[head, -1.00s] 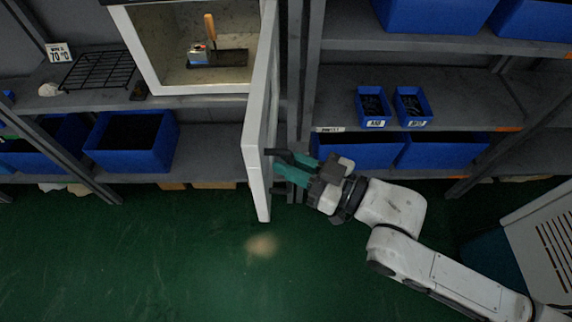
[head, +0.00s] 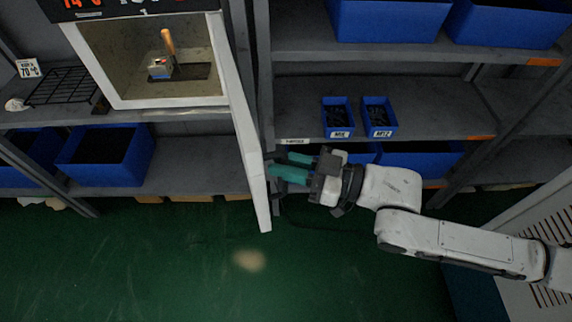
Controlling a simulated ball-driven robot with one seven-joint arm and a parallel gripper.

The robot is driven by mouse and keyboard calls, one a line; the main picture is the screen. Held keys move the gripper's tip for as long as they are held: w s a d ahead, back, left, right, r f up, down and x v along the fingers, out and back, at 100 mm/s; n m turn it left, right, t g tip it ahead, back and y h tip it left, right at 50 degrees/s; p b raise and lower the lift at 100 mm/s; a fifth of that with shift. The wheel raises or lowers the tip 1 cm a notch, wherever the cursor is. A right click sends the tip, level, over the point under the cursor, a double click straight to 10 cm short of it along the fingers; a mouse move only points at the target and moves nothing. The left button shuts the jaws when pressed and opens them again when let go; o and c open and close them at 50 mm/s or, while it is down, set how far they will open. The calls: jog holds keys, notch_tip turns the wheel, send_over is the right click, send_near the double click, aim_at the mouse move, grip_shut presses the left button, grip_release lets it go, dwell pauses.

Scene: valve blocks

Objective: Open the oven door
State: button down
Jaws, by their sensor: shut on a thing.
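The oven (head: 62,45) is a white-framed box on the shelf at the upper left, with its inside in plain view. Its white door (head: 248,140) stands swung well open, seen nearly edge-on and reaching out over the floor. My gripper (head: 270,166) is at the right side of the door, near its outer end. Its teal fingers are shut on the door handle, which is mostly hidden by the fingers and the door edge. Inside the oven is a grey block with a wooden-handled tool (head: 161,62) on a dark plate.
Two small blue bins (head: 338,117) (head: 379,117) stand on the right shelf. Large blue bins (head: 105,156) sit lower. The green floor (head: 150,260) in front is clear.

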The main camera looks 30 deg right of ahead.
jog(key=shift+w+d, duration=0.1)
jog(key=shift+d, duration=0.2)
jog(key=c, duration=1.2)
grip_release()
jog(key=shift+w, duration=0.15)
jog(key=shift+v, duration=5.45)
jog(key=shift+f, duration=0.1)
